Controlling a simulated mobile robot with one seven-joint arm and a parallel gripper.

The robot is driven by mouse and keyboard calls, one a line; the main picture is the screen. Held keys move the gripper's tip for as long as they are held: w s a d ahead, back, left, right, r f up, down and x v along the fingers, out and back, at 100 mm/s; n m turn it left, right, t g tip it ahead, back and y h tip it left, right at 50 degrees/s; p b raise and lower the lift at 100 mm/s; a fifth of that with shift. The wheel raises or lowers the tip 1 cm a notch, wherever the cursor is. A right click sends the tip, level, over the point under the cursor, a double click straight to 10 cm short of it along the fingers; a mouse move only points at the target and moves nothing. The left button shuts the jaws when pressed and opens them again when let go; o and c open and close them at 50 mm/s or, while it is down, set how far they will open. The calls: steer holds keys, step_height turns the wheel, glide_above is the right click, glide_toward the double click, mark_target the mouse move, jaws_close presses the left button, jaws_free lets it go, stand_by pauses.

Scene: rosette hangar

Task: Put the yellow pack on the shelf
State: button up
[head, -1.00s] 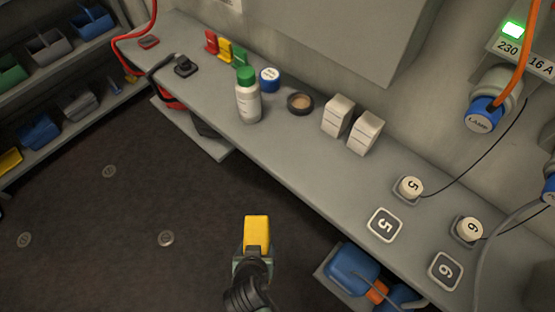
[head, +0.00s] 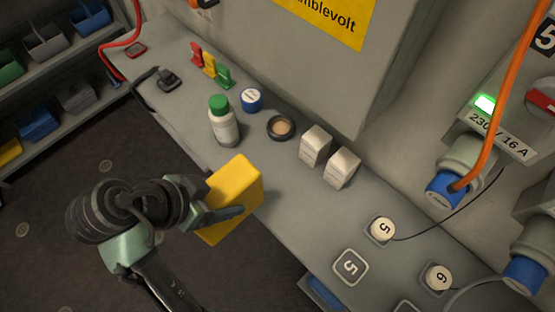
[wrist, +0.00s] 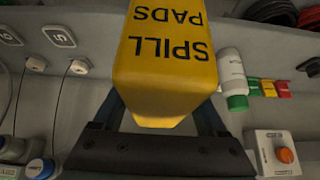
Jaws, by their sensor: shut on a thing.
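The yellow pack (head: 236,192) is a box held up in my gripper (head: 225,208), in front of the long grey shelf (head: 290,200). In the wrist view the pack (wrist: 165,70) fills the middle and reads "SPILL PADS" upside down. My gripper's fingers (wrist: 160,115) are on both sides of it, shut on it. In the head view the pack overlaps the front edge of the shelf; its exact height above the shelf I cannot tell.
Plug 5 (head: 382,229) and plug 6 (head: 438,277) lie to the right. A grey cabinet (head: 330,80) rises behind.

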steer(key=w+d+p, duration=0.4)
steer(key=w+d, duration=0.7)
step_height(320, 180, down, 7)
steer(key=p, duration=0.1)
steer(key=shift+s+a+p, duration=0.15)
steer(key=shift+a+p, duration=0.1)
steer(key=shift+p, duration=0.05)
steer(key=o, duration=1.5)
steer(key=shift+f, duration=0.1)
steer(key=v, duration=1.2)
steer(key=shift+b, duration=0.4)
